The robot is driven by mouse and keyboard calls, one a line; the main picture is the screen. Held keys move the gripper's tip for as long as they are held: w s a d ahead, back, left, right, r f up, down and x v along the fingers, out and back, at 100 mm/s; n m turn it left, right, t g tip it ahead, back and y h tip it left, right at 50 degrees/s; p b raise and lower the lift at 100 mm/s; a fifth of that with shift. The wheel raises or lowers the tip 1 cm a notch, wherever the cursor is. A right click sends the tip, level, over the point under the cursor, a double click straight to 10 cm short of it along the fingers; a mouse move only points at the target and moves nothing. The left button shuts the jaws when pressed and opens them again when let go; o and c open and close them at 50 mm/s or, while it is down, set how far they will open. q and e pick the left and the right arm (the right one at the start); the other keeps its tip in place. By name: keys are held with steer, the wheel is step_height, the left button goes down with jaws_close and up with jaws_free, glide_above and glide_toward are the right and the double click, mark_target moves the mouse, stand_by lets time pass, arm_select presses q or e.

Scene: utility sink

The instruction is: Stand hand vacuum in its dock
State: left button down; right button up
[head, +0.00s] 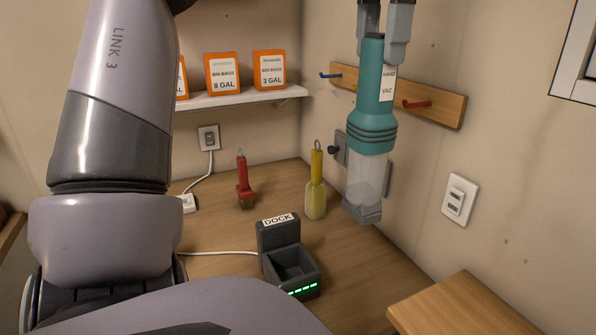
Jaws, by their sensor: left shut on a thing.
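The teal hand vacuum (374,92), labelled "HAND VAC", hangs nearly upright with its clear bin (366,178) and dark nozzle end downward. My left gripper (384,32) is shut on the top of its handle, at the upper edge of the view. The dark grey dock (279,234), labelled "DOCK", stands on the wooden counter with its open cup facing up and green lights on its front. The vacuum is in the air, to the right of the dock in the picture and apart from it. My right gripper is not in view.
A white cable runs left from the dock. A peg rail (440,103) is on the wall behind the vacuum. A wooden ledge (455,308) is at front right. A shelf (240,98) holds orange boxes.

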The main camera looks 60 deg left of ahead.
arm_select(q)
steer(key=s+a, duration=0.8)
steer(key=s, duration=0.1)
step_height(320, 180, down, 20)
steer(key=b, duration=0.3)
steer(key=shift+s+a+r+b, duration=0.2)
steer(key=shift+s+a+b, duration=0.05)
steer(key=shift+s+b, duration=0.1)
steer(key=shift+f, duration=0.2)
steer(key=shift+c, duration=2)
jaws_free()
